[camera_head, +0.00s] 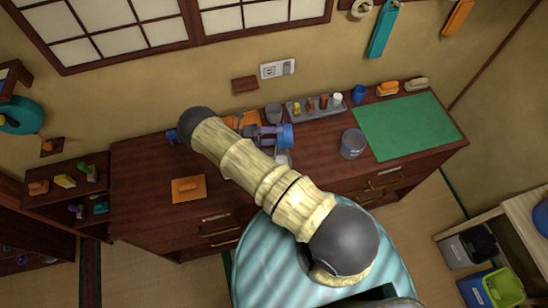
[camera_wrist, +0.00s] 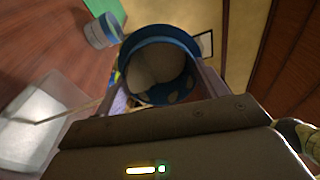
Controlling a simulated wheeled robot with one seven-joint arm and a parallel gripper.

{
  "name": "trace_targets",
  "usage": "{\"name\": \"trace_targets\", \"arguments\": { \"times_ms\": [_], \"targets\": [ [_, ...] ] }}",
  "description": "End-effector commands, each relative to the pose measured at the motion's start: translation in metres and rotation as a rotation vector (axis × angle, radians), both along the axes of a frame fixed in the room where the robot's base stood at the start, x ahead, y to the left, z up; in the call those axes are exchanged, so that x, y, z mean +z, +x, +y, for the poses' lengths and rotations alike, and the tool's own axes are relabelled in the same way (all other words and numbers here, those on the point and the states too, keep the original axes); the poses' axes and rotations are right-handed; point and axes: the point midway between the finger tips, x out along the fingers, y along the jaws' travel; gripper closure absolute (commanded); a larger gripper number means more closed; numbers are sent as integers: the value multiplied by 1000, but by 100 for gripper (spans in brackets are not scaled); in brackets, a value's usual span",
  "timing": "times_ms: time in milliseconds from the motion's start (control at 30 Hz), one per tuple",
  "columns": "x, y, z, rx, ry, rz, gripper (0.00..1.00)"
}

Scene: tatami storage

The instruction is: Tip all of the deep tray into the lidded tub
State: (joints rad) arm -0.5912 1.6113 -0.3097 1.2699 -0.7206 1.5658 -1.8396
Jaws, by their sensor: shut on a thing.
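My gripper (camera_head: 266,133) is over the dark wooden cabinet top, shut on a blue round vessel (camera_head: 286,134). In the wrist view the blue vessel (camera_wrist: 157,48) sits between the fingers, with a blue rim and a pale beige interior or contents; I cannot tell which. A clear container (camera_head: 283,158) stands just below the vessel, partly hidden by my arm; a pale see-through box (camera_wrist: 38,118) shows at left in the wrist view. A grey-blue tub (camera_head: 353,144) stands to the right, apart from my gripper. I cannot tell which is the deep tray or whether a lid is on.
A green mat (camera_head: 410,127) covers the right of the top. A grey tray (camera_head: 300,110) with several small items, a grey cup (camera_head: 273,113) and a blue cup (camera_head: 359,93) stand along the back. An orange board (camera_head: 188,188) lies at left, with bare wood around it.

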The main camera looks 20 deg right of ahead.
Motion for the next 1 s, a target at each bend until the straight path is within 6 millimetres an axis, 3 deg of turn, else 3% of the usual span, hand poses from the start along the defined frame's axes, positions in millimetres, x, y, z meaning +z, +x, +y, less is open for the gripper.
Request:
{"name": "trace_targets", "arguments": {
  "times_ms": [1000],
  "targets": [
    [21, 1, 5, -1, -110, 23, 51]
  ]
}}
